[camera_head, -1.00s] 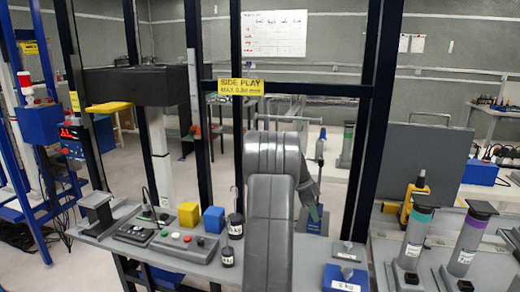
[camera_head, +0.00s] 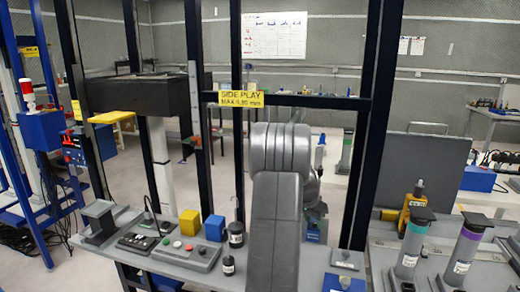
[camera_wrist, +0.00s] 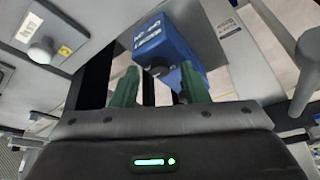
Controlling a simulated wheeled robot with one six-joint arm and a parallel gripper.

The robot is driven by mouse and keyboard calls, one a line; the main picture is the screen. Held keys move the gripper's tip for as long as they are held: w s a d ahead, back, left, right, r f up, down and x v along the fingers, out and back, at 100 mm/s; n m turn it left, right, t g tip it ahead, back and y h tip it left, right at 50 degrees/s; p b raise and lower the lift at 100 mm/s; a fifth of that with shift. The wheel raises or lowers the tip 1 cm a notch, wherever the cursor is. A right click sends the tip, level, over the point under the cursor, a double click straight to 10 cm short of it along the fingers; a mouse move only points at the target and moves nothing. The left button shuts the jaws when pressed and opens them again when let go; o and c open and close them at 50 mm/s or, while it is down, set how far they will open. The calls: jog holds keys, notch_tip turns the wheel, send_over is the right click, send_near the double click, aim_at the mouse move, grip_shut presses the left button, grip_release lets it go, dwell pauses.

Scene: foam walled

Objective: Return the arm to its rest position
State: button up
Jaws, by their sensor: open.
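My arm (camera_head: 278,200) rises in the middle of the head view, folded at a rounded grey joint in front of the dark frame. My gripper (camera_wrist: 158,70) shows in the wrist view as two green fingers standing apart, open, with nothing held between them. In the head view the gripper is mostly hidden behind my arm.
The bench holds a yellow cube (camera_head: 189,223), a blue cube (camera_head: 214,228), a button box (camera_head: 186,251) and black weights (camera_head: 236,234). Dark posts and a crossbar with a yellow side-play sign (camera_head: 241,99) stand close behind my arm. Cylinders (camera_head: 413,243) stand at right.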

jog(key=shift+s+d+r+n+t+y+p, duration=0.1)
jog(key=shift+n+t+y+p, duration=0.15)
jog(key=shift+n+p, duration=0.7)
jog(key=shift+r+n+t+y+p, duration=0.15)
jog(key=shift+n+y+p, duration=0.2)
jog(key=shift+n+p, duration=0.55)
jog(key=shift+f+n+p, duration=0.2)
jog(key=shift+n+p, duration=0.05)
jog(key=shift+p, duration=0.2)
jog(key=shift+f, duration=0.1)
